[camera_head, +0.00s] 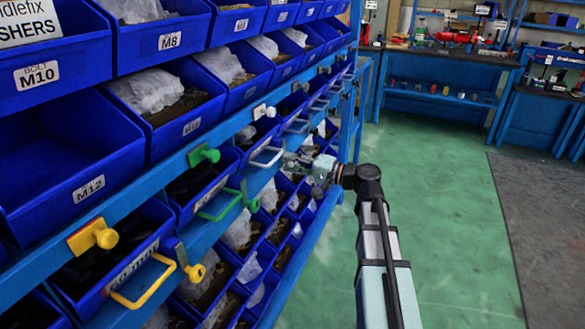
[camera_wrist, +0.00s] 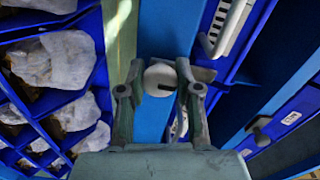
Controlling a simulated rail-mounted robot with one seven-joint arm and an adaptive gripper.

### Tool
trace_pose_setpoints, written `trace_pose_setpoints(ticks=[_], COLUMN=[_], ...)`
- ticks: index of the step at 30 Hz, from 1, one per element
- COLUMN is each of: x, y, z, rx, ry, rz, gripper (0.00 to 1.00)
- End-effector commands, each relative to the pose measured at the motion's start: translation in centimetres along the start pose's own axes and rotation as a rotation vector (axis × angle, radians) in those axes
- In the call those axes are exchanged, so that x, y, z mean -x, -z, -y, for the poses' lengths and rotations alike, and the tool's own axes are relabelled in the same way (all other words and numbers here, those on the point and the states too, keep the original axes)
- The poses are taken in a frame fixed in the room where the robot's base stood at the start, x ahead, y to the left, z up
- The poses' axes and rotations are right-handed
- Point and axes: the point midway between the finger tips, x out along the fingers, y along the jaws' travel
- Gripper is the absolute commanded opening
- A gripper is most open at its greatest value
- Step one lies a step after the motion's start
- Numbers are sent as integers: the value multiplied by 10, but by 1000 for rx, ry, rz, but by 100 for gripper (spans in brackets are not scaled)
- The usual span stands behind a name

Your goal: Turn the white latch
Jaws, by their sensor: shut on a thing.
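The white latch shows a round white knob (camera_wrist: 161,77) in the wrist view, between my gripper's fingertips (camera_wrist: 160,88). The fingers are shut on it from both sides. A white handle (camera_wrist: 218,32) is above and to the right of the knob, apart from the fingers. In the head view my gripper (camera_head: 296,161) is at the blue rack, just right of the white handle (camera_head: 267,157). The knob is hidden there by the gripper, and the latch's turn angle is hard to tell.
A green handle (camera_head: 218,206) and a yellow handle (camera_head: 142,282), with coloured knobs, are nearer on the rack. Blue bins (camera_head: 68,165) fill the shelves on the left. Green floor (camera_head: 440,230) to the right is open. Workbenches (camera_head: 440,78) stand behind.

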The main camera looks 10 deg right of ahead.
Motion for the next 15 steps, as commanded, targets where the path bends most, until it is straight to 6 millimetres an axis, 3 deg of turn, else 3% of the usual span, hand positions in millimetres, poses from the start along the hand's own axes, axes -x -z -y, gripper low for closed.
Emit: trace_pose_setpoints(ticks=[14,15], x=[0,0], y=[0,0], z=[0,0], rx=[19,18], ry=[0,0], rz=[0,0], gripper=[0,37])
